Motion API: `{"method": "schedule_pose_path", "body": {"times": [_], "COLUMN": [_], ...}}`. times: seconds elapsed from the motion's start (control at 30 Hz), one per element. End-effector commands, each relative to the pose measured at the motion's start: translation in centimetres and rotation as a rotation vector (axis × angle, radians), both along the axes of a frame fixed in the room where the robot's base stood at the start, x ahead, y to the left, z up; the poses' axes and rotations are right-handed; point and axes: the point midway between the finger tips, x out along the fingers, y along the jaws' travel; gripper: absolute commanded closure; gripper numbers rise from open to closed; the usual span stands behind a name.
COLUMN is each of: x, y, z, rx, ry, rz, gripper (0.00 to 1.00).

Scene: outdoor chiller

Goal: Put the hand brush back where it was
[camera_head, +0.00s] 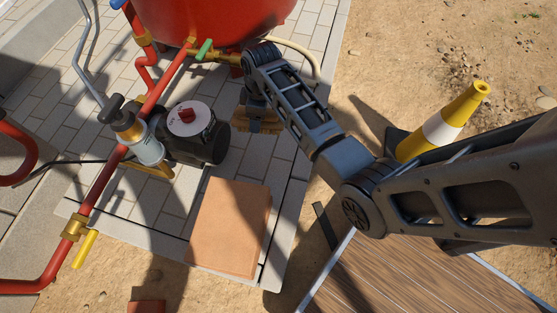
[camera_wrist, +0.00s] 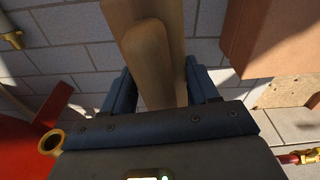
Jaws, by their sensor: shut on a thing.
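The hand brush is held in my gripper (camera_wrist: 160,92). In the wrist view the brush (camera_wrist: 150,60) shows a pale wooden handle between the two dark fingers, with a wider wooden part behind it. In the head view my gripper (camera_head: 258,96) points down over the grey paving beside the red tank. A tan part of the brush (camera_head: 265,127) shows just below it. The arm hides much of the gripper and brush. I cannot tell whether the brush touches the paving.
A red tank (camera_head: 215,22) stands behind the gripper. A dark pump (camera_head: 195,135) with red pipes is to the left. A yellow-and-white cone (camera_head: 443,125) and wooden boards (camera_head: 400,285) are to the right.

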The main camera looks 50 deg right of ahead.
Motion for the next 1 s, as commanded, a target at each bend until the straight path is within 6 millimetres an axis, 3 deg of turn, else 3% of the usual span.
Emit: {"method": "schedule_pose_path", "body": {"times": [0.03, 0.2, 0.4, 0.5, 0.7, 1.0], "x": [-1.6, -6.5, -11.5, -13.1, -13.9, -10.5], "y": [-1.7, -5.9, -8.8, -9.6, -9.4, -4.7], "z": [-0.8, -3.4, -5.8, -6.5, -7.6, -11.3], "rx": [0.001, 0.008, 0.02, 0.022, 0.026, 0.025], "ry": [0.007, 0.009, -0.004, -0.012, -0.019, -0.021], "rz": [0.055, 0.284, 0.505, 0.576, 0.638, 0.644], "gripper": [0.89, 0.89, 0.89, 0.89, 0.89, 0.89]}}
